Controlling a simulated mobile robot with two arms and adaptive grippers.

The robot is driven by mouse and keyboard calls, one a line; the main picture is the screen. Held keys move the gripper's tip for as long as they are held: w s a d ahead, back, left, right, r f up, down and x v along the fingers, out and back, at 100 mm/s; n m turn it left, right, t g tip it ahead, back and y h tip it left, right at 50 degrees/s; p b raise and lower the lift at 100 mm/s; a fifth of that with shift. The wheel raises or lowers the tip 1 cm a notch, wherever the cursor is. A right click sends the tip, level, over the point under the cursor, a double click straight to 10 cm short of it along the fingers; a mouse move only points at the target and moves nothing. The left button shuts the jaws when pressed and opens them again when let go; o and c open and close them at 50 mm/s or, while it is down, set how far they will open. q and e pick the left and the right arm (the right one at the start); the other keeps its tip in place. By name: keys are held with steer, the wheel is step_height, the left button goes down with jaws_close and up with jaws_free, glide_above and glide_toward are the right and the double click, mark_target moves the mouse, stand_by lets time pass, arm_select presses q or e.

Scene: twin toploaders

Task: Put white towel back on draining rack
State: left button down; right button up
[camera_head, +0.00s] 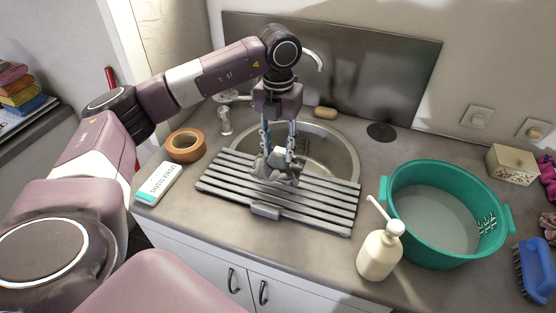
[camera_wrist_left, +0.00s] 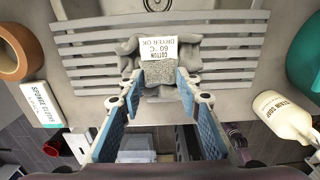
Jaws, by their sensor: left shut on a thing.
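A crumpled light grey towel (camera_head: 283,178) with a white label hangs in my left gripper (camera_head: 279,152), over the grey slatted draining rack (camera_head: 330,207). In the left wrist view the towel (camera_wrist_left: 160,72) lies between the blue-padded fingers of the left gripper (camera_wrist_left: 160,90), which are shut on it. The label reads cotton, 60 °C, dryer OK. The rack (camera_wrist_left: 85,50) shows on both sides of the towel. I cannot tell whether the towel's underside touches the slats. My right gripper is not in view.
The rack lies across the front of the round sink (camera_head: 343,160). A teal tub (camera_head: 395,205) and a cream soap bottle (camera_head: 380,257) stand to the right. A tape roll (camera_head: 186,146) and a sponge-cloth box (camera_head: 158,184) are to the left. A tap rises behind.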

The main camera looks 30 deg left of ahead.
mark_target(279, 164)
arm_select(q)
steer(key=shift+f, duration=0.7)
step_height(279, 164, down, 4)
steer(key=shift+r+p, duration=0.25)
steer(key=shift+p, duration=0.35)
steer(key=shift+f, duration=0.35)
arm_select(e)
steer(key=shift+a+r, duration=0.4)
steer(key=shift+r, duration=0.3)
arm_select(q)
steer(key=shift+d+f, duration=0.1)
steer(key=shift+f, duration=0.05)
steer(key=c, duration=1.4)
jaws_free()
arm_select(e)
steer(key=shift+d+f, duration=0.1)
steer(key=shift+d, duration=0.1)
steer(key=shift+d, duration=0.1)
